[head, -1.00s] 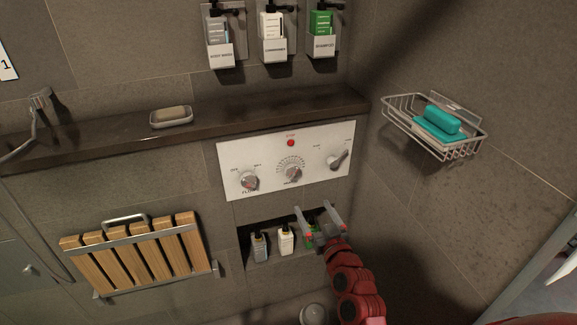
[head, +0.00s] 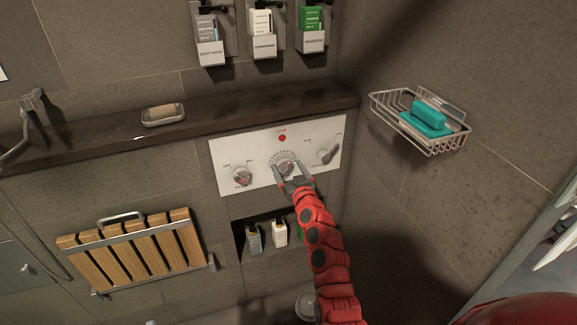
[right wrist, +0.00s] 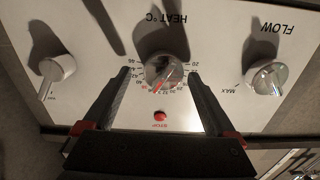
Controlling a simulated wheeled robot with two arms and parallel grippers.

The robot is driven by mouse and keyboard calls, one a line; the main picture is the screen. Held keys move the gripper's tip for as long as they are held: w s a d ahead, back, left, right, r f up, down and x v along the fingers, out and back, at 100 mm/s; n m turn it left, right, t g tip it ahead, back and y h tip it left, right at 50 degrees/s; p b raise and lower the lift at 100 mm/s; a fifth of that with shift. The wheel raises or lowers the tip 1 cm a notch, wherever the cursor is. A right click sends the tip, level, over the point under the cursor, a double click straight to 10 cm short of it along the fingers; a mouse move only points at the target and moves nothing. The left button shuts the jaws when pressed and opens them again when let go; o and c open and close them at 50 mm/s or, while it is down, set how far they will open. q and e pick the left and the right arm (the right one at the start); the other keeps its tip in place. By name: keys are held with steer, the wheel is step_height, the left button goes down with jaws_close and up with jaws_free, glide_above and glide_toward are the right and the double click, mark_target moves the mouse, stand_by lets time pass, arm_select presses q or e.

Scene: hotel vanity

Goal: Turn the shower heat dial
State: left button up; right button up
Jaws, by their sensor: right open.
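The white shower control panel (head: 222,172) is on the tiled wall. Its heat dial (right wrist: 165,70), a round metal knob with a red pointer line and a number scale, sits in the panel's middle. It also shows in the head view (head: 286,168), partly hidden by my gripper. My right gripper (head: 290,174) is open in front of the panel, with its fingertips at either side of the heat dial. In the right wrist view, a gap shows between each finger and the knob. My left gripper is not in view.
The flow knob (head: 242,176) and another knob (head: 328,153) flank the dial; a red button (head: 282,138) is above it. A dark ledge (head: 225,120) juts out above the panel. Bottles (head: 280,233) stand in a niche below. A wire basket (head: 385,103) hangs at right.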

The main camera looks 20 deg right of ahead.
steer(key=shift+w, duration=0.3)
steer(key=shift+c, duration=0.3)
steer(key=c, duration=1.3)
steer(key=m, duration=0.4)
steer(key=shift+d+m+b, duration=0.2)
steer(key=shift+m+b, duration=0.15)
steer(key=shift+m, duration=0.05)
steer(key=m, duration=0.5)
steer(key=shift+f+m, duration=0.2)
steer(key=shift+m, duration=0.1)
steer(key=shift+d, duration=0.1)
